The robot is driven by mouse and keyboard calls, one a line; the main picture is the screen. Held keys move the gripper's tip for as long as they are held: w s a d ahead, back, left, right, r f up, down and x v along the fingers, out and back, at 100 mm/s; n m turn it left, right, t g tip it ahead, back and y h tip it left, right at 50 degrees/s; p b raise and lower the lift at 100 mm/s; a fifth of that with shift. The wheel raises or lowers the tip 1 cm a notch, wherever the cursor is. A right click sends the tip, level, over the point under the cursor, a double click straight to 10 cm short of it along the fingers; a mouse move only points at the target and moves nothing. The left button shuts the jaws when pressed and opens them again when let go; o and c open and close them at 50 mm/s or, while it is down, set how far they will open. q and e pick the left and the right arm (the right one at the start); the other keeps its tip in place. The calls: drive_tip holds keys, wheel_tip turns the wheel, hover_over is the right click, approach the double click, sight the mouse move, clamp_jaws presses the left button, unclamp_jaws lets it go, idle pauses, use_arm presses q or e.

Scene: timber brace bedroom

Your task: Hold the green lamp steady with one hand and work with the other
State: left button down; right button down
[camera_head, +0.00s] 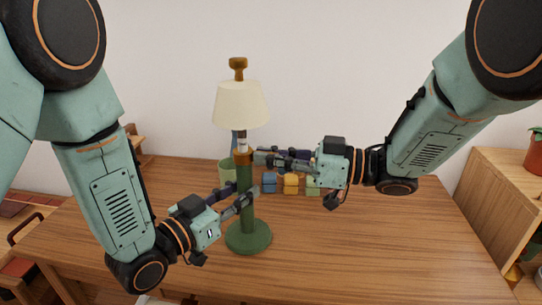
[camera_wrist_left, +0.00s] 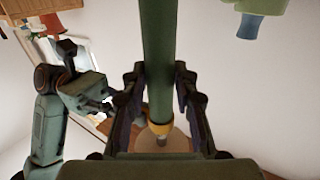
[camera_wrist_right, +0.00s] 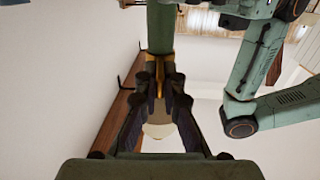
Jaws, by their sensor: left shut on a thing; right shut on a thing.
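The green lamp stands upright on the table, with a round green base (camera_head: 248,238), a green stem (camera_head: 247,218), an orange-brown collar (camera_head: 243,156), and a cream shade (camera_head: 241,104) with a brown knob (camera_head: 237,66) on top. My left gripper (camera_head: 243,202) is shut on the green stem, about midway up; the stem (camera_wrist_left: 158,50) runs between its fingers in the left wrist view. My right gripper (camera_head: 251,158) is shut on the collar, above my left one. The collar (camera_wrist_right: 157,75) shows between its fingers in the right wrist view.
The wooden table (camera_head: 370,240) is clear at right and front. A wooden cabinet (camera_head: 495,200) with a potted plant (camera_head: 536,155) stands right.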

drive_tip(key=shift+s+a+m+t+h, duration=0.1)
drive_tip(key=shift+s+m+t+h, duration=0.2)
drive_tip(key=shift+m+t, duration=0.5)
drive_tip(key=shift+s+a+m+t+h, duration=0.15)
drive_tip(key=shift+s+m+t, duration=0.3)
drive_tip(key=shift+t, duration=0.65)
drive_tip(key=shift+w, duration=0.1)
drive_tip(key=shift+d, duration=0.1)
drive_tip(key=c, duration=1.5)
unclamp_jaws()
drive_tip(key=shift+v, duration=6)
